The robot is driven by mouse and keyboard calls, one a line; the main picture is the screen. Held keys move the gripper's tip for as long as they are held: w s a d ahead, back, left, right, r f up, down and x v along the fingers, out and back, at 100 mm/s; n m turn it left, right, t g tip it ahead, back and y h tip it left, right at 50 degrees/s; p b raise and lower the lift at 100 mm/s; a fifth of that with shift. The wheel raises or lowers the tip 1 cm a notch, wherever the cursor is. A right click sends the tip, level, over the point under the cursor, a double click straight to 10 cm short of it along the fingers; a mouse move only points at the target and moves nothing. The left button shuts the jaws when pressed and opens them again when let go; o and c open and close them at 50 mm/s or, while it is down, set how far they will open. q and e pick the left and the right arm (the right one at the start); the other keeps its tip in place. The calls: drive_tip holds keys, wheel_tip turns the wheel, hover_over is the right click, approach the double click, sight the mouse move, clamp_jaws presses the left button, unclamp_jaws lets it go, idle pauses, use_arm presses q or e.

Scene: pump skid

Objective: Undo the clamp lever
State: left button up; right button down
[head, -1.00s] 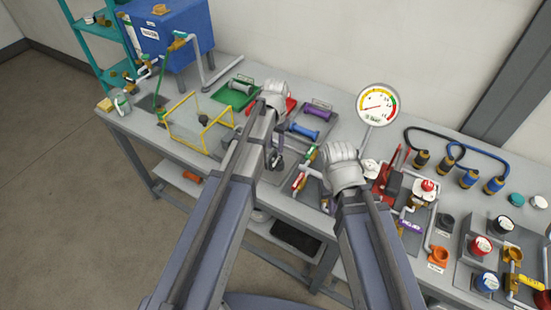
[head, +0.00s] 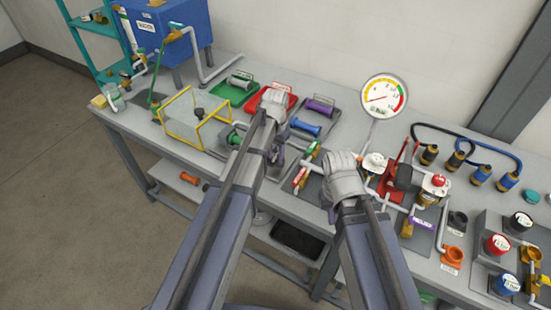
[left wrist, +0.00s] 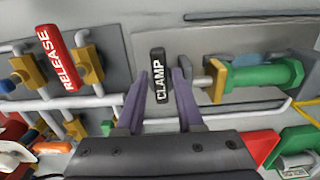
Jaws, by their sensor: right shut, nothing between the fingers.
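The black clamp lever (left wrist: 160,75), with CLAMP in white letters, shows in the left wrist view, beside the pipe of a green cylinder with a brass collar (left wrist: 262,76). My left gripper (left wrist: 160,103) is open, with one purple finger on each side of the lever's lower part. Small gaps seem to show between lever and fingers; contact is not clear. In the head view my left gripper (head: 277,157) points down at the bench, and my arm hides the lever. My right gripper (head: 331,214) is shut and empty over the bench's front area, partly hidden by its own wrist.
A red RELEASE lever (left wrist: 58,60) stands left of the clamp in the left wrist view. A yellow frame guard (head: 196,118) is left of my left arm. A gauge (head: 385,96) stands behind. Red equipment (head: 398,180) and valves crowd the right.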

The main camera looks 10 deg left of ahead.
use_arm(q)
clamp_jaws()
drive_tip(key=shift+d+n, duration=0.1)
drive_tip(key=shift+n, duration=0.2)
idle(0.4)
drive_tip(key=n, duration=0.2)
drive_tip(key=shift+s+d+n, duration=0.1)
drive_tip(key=shift+d+n, duration=0.2)
drive_tip(key=n, duration=0.1)
drive_tip(key=d+n, duration=0.1)
drive_tip(key=n, duration=0.1)
drive_tip(key=shift+n, duration=0.3)
drive_tip(key=n, duration=0.3)
drive_tip(key=d+n, duration=0.1)
drive_tip(key=n, duration=0.1)
drive_tip(key=shift+w, duration=0.4)
drive_tip(key=n, duration=0.4)
drive_tip(key=w+n, duration=0.1)
drive_tip(key=n, duration=0.1)
drive_tip(key=shift+d, duration=0.4)
drive_tip(key=shift+w, duration=0.1)
